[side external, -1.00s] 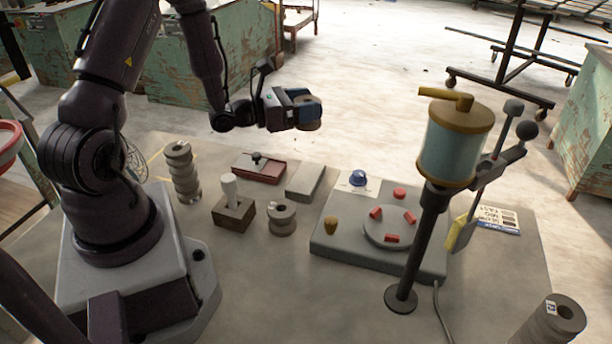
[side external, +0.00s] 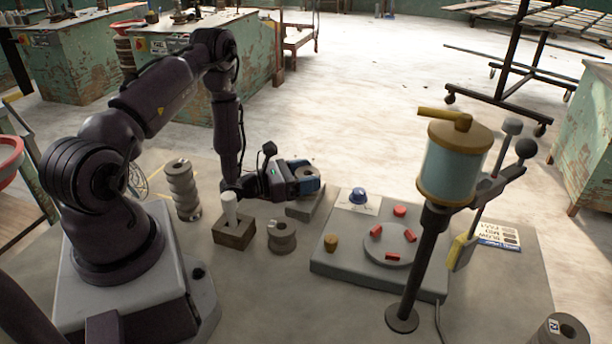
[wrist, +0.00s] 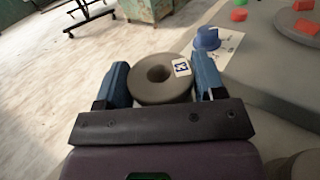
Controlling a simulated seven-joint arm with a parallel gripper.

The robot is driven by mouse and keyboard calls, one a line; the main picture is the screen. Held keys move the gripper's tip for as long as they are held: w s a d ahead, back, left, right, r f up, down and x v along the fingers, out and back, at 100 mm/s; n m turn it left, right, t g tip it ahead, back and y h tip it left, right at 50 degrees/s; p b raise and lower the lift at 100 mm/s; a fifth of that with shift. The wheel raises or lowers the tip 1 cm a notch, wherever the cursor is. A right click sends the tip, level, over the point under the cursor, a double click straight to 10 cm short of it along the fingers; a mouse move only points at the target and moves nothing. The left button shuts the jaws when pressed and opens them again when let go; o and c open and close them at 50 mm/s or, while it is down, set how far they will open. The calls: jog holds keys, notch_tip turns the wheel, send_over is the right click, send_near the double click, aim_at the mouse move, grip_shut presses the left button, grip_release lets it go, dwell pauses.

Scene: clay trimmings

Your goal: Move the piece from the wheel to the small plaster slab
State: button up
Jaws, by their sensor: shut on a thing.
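My gripper (side external: 310,178) is shut on the piece, a thick grey-brown ring (wrist: 162,94) with a central hole and a small blue-and-white label. In the wrist view the ring sits between the two blue fingers. In the side view it is level, over or at the small plaster slab (side external: 300,212), a flat grey block mostly hidden by my gripper. I cannot tell whether the ring touches the slab. The wheel (side external: 385,254), a round grey disc with red blocks on and around it, holds no ring.
A wooden block with a white-handled tool (side external: 233,232), a grey spool (side external: 281,237) and a stacked column (side external: 183,190) stand near my arm. A blue knob (side external: 358,196) is right of the slab. A tank on a pole (side external: 452,165) stands in front of the wheel.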

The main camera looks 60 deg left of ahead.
jog(key=shift+f, duration=0.15)
jog(key=o, duration=1.2)
